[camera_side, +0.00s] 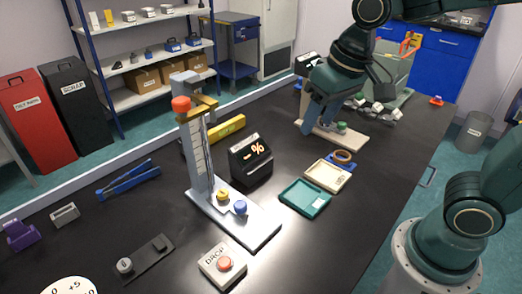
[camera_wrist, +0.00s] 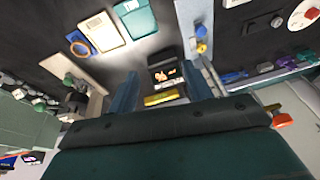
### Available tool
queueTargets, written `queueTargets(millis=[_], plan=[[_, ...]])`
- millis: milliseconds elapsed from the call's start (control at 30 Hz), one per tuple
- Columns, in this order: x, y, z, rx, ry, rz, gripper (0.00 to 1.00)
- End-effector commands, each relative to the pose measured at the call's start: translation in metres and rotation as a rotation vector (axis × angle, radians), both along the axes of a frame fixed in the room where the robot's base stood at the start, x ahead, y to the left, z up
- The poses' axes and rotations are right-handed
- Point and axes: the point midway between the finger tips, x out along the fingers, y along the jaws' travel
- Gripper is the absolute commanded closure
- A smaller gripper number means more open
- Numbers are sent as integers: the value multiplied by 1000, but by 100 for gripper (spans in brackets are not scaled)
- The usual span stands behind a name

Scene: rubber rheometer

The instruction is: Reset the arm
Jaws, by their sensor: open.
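My gripper (camera_side: 312,124) is in the side view at the upper right of the black bench, with its blue-grey fingers pointing down near a beige-based device. In the wrist view my gripper (camera_wrist: 165,82) is open, its two fingers apart with nothing held between them. Beyond the fingers are the black display box (camera_wrist: 162,73) and a yellow bar (camera_wrist: 165,98). The side view shows the display box (camera_side: 250,158) at the middle of the bench, well left of my gripper. How far the fingertips are from the beige base (camera_side: 335,138) is hard to tell.
A tall rheometer stand (camera_side: 196,150) with a red top rises left of the display box. A teal tray (camera_side: 305,198), a cream tray (camera_side: 327,176) and an orange ring (camera_side: 343,156) lie in front. A DROP button box (camera_side: 222,265) is near the front.

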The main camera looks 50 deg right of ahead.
Motion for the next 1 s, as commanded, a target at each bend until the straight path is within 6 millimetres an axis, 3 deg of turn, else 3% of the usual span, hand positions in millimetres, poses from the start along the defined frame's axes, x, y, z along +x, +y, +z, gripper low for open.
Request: queueTargets(millis=[233,500,700,1000], plan=[[-43,-24,14,-22,-91,32,50],[-85,-42,15,-59,-176,65,50],[-102,-48,12,-81,-211,81,50],[-106,-49,11,-86,-217,85,50]])
